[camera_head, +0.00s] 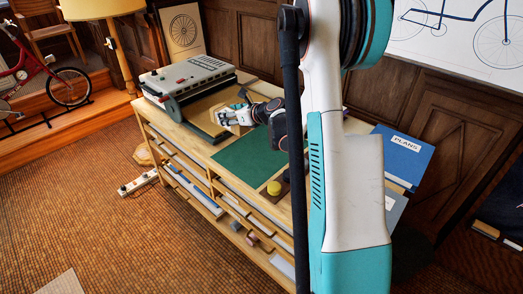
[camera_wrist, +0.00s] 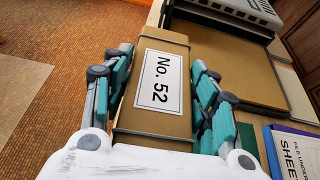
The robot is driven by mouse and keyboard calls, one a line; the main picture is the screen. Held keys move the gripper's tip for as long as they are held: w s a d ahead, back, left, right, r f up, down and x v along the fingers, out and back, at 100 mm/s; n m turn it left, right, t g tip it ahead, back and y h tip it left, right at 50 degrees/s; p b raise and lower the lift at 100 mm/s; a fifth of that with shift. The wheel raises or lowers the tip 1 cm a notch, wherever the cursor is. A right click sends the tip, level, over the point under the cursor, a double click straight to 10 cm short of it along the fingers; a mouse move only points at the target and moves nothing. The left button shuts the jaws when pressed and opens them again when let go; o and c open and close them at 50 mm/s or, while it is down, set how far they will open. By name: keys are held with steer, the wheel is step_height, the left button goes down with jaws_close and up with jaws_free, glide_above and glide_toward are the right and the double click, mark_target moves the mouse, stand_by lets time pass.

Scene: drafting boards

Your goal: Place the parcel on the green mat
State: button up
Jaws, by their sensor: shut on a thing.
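The parcel (camera_wrist: 178,48) is a long brown box with a white label reading "No. 52", seen in the wrist view. My gripper (camera_wrist: 160,80) has its teal-padded fingers on either side of the parcel and is shut on it. In the head view my gripper (camera_head: 236,116) is over the far part of the wooden bench, just beyond the green mat; I cannot clearly make out the parcel there. The green mat (camera_head: 240,162) lies flat on the bench, its right part hidden behind my arm.
A grey machine (camera_head: 188,78) stands at the bench's far left, with a brown board in front of it. A yellow round object (camera_head: 274,187) sits near the mat's front corner. A blue "PLANS" folder (camera_head: 404,155) is right of my arm. The mat's visible part is clear.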

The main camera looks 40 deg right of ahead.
steer(key=d, duration=0.9)
steer(key=shift+h, duration=0.3)
step_height(320, 180, down, 19)
steer(key=b, duration=0.7)
steer(key=shift+w+a+f, duration=0.1)
steer(key=shift+w+a, duration=0.05)
steer(key=o, duration=1.4)
